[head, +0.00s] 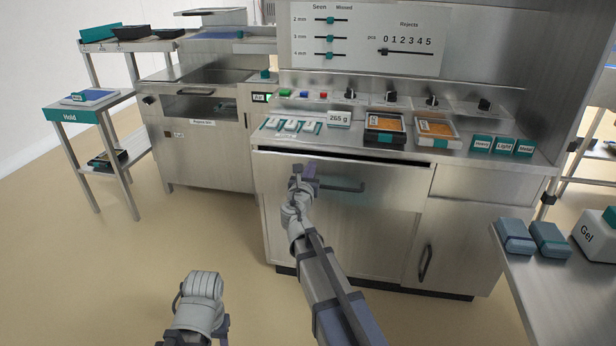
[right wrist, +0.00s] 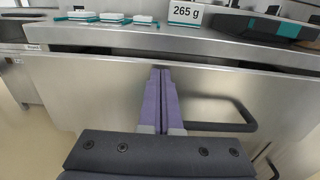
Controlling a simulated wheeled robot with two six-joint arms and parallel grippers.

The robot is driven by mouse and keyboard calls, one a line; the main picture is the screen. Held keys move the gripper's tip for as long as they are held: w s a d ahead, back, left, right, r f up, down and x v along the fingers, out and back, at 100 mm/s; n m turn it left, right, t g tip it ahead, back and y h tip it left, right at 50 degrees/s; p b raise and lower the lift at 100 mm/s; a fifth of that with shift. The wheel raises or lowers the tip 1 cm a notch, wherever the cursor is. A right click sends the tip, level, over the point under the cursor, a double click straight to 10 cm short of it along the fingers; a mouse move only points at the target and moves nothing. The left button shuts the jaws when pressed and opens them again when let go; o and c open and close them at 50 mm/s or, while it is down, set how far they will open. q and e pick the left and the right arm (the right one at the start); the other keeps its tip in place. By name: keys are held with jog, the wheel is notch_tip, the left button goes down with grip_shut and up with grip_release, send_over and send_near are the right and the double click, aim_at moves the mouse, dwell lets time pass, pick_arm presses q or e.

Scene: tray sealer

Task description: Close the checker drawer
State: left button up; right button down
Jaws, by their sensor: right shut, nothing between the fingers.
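The checker drawer (head: 395,186) is the wide steel front under the counter, with a dark bar handle (head: 347,188). A dark gap shows along its top edge, below the counter. My right gripper (head: 303,170) is shut and empty, its fingertips at the upper part of the drawer front, left of the handle. In the right wrist view the purple fingers (right wrist: 161,74) lie together in front of the drawer front (right wrist: 95,95), with the handle (right wrist: 240,122) to their right. Whether the tips touch the steel I cannot tell. Only part of my left arm shows at the bottom; its fingers do not.
The counter above holds white tags (head: 290,125), a 265 g display (head: 340,117) and two food trays (head: 385,127). A cupboard door handle (head: 425,263) is at the lower right. A side table (head: 560,280) stands at the right. The floor at left is clear.

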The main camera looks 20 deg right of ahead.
jog(key=shift+w+d, duration=0.3)
jog(key=shift+w, duration=0.2)
jog(key=x, duration=0.4)
jog(key=shift+w+d, duration=0.15)
jog(key=shift+w, duration=0.25)
jog(key=shift+r, duration=0.1)
pick_arm(q)
jog(key=shift+s+a, duration=0.15)
jog(key=shift+a, duration=0.25)
pick_arm(e)
send_near(315, 157)
jog(key=s+a, duration=0.1)
jog(key=s+a+f, duration=0.1)
jog(key=s, duration=0.1)
jog(key=shift+s+a, duration=0.1)
jog(key=shift+a, duration=0.1)
